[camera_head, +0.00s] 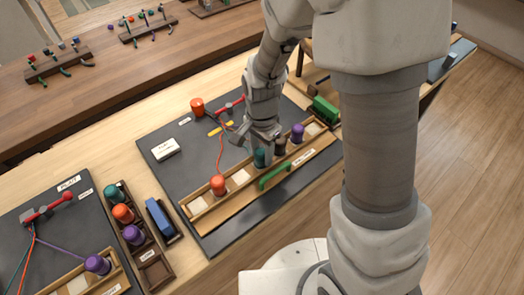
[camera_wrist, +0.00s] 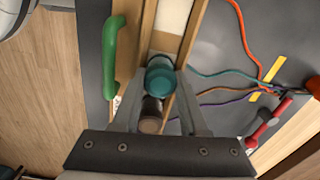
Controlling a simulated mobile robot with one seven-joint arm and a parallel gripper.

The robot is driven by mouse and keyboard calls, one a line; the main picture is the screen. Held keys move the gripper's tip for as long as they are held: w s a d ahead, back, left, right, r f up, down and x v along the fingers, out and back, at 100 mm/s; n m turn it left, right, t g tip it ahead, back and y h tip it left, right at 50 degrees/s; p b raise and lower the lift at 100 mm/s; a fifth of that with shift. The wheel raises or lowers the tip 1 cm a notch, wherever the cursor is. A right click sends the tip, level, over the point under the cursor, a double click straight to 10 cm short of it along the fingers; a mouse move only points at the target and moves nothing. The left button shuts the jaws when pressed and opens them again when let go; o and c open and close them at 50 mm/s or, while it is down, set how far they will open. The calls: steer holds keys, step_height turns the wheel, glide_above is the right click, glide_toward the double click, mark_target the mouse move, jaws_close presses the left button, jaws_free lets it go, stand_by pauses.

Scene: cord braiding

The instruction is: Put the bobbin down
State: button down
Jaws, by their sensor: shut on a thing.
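A teal bobbin (camera_head: 260,157) is between the fingers of my gripper (camera_head: 262,146), which is shut on it, over the wooden rack (camera_head: 204,212) on the dark board. In the wrist view the teal bobbin (camera_wrist: 160,77) sits between the two fingertips (camera_wrist: 161,84), above the rack's channel. Whether its base touches the rack I cannot tell. A brown bobbin (camera_head: 280,146) stands right beside it, and also shows in the wrist view (camera_wrist: 152,110). A purple bobbin (camera_head: 297,132) and an orange bobbin (camera_head: 218,184) stand in the same rack, with pale empty slots (camera_head: 239,177) between orange and teal.
A green handle (camera_head: 274,176) runs along the rack's front. Another orange bobbin (camera_head: 197,105) stands at the board's back, near a red-handled tool (camera_head: 229,106) where cords meet. A tray (camera_head: 154,268) of bobbins, a blue block (camera_head: 160,218) and a second board (camera_head: 30,245) lie left.

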mark_target(262, 151)
steer(key=shift+c, duration=2.2)
jaws_free()
steer(key=shift+r, duration=0.15)
step_height(262, 151, up, 13)
steer(key=p, duration=0.3)
steer(key=s+d+r+n+t, duration=0.5)
steer(key=s+d+r+n, duration=0.4)
steer(key=s+r, duration=0.3)
steer(key=shift+s+d+r+n+t, duration=0.35)
steer(key=shift+d+r, duration=0.3)
steer(key=shift+r, duration=0.2)
